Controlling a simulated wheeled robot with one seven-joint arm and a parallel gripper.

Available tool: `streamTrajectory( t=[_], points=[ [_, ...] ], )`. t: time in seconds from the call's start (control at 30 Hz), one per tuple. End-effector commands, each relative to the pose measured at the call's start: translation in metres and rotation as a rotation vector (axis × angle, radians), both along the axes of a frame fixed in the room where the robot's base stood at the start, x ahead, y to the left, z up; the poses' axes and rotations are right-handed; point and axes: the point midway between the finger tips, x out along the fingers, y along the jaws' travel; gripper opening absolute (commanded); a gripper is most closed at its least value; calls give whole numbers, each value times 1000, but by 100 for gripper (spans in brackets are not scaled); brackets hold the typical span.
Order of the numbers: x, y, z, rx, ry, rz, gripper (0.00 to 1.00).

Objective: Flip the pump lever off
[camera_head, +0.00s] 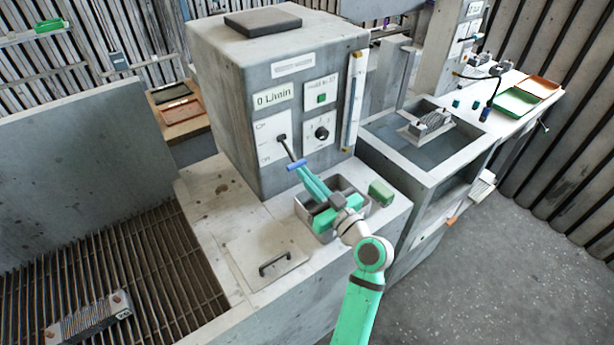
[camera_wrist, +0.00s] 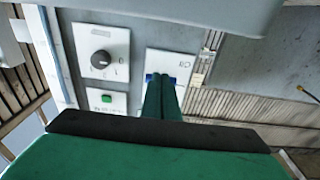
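The pump lever (camera_head: 290,150) is a dark rod with a blue crossbar grip (camera_head: 297,165). It sticks out and down from a white plate on the front of the grey pump box (camera_head: 222,115). My green gripper (camera_head: 302,171) is at the blue grip, with its narrow fingers together. In the wrist view, the blue grip (camera_wrist: 149,78) shows at the fingertips (camera_wrist: 161,82), which hide its middle. I cannot tell whether the fingers touch it. The display (camera_head: 272,97) reads 0 L/min.
A dark knob (camera_head: 322,133) and a green button (camera_head: 321,98) sit right of the lever. Below are an open grey bin (camera_head: 306,212), a green block (camera_head: 381,193) and a handled hatch (camera_head: 268,262). A sink (camera_head: 372,150) stands to the right.

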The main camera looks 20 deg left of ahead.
Motion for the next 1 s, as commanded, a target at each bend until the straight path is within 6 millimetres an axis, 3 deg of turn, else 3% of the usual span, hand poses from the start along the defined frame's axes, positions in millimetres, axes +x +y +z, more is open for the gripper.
streamTrajectory(
  t=[0.17, 0.4, 0.7, 1.0],
  points=[
    [-3, 0, 0, -5, 5, 7, 0],
    [-15, -26, 23, -1, -2, 6, 0],
    [-38, -65, -22, 1, 4, 6, 0],
    [-50, -89, -44, 0, 1, 2, 0]
  ],
)
